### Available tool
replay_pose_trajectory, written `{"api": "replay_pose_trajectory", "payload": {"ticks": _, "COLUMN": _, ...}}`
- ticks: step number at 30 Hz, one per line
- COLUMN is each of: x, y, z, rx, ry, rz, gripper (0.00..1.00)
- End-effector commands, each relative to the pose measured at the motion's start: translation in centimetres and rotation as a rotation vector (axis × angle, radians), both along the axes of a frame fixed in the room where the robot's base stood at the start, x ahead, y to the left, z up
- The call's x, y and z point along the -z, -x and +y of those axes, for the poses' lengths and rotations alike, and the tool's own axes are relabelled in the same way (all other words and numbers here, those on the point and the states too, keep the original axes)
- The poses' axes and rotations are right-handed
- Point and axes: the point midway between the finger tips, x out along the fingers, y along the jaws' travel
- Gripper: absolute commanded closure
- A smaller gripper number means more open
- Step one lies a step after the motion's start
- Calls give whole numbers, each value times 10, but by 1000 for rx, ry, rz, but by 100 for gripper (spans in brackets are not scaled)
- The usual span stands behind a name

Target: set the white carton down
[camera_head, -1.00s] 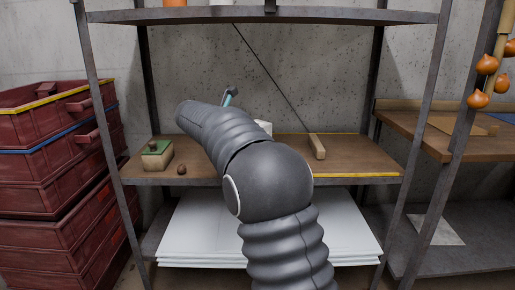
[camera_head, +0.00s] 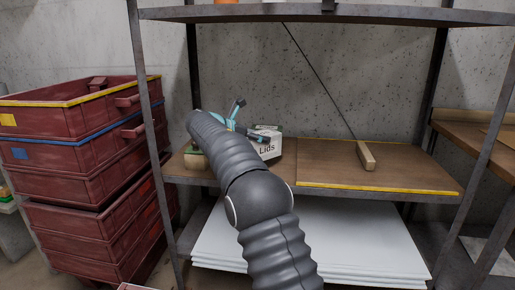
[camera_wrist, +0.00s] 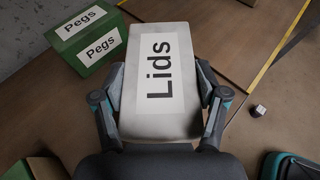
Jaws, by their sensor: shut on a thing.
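The white carton (camera_wrist: 160,120), labelled "Lids", is between the two fingers of my gripper (camera_wrist: 160,78) in the wrist view. The fingers press on its two long sides and are shut on it. In the head view the white carton (camera_head: 270,146) shows above the left part of the brown middle shelf (camera_head: 325,164), partly hidden by my arm. My gripper (camera_head: 240,126) is at its left, also partly hidden. I cannot tell whether the carton's underside touches the shelf.
A green "Pegs" carton (camera_wrist: 88,42) is close beside the white carton's far left. A small dark block (camera_wrist: 257,111) lies to the right. A wooden block (camera_head: 366,155) with a thin rod is farther right. Red crates (camera_head: 80,140) are stacked left. The shelf's right part is mostly clear.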

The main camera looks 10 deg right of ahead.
Motion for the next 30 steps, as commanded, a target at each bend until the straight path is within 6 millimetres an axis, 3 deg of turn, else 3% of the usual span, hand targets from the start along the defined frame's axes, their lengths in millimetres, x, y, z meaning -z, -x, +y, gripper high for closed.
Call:
{"api": "replay_pose_trajectory", "payload": {"ticks": 4, "x": 7, "y": -1, "z": 2, "rx": 0, "ry": 1, "rz": 0, "gripper": 76}}
{"api": "replay_pose_trajectory", "payload": {"ticks": 12, "x": 40, "y": -1, "z": 2, "rx": 0, "ry": 1, "rz": 0, "gripper": 76}}
{"api": "replay_pose_trajectory", "payload": {"ticks": 24, "x": 43, "y": -1, "z": 2, "rx": 0, "ry": 0, "rz": -2, "gripper": 76}}
{"api": "replay_pose_trajectory", "payload": {"ticks": 25, "x": 44, "y": -1, "z": 2, "rx": 0, "ry": 0, "rz": -1, "gripper": 20}}
{"api": "replay_pose_trajectory", "payload": {"ticks": 27, "x": 44, "y": -1, "z": 2, "rx": 0, "ry": 0, "rz": -1, "gripper": 3}}
{"api": "replay_pose_trajectory", "payload": {"ticks": 30, "x": 44, "y": -1, "z": 2, "rx": 0, "ry": 0, "rz": -1, "gripper": 3}}
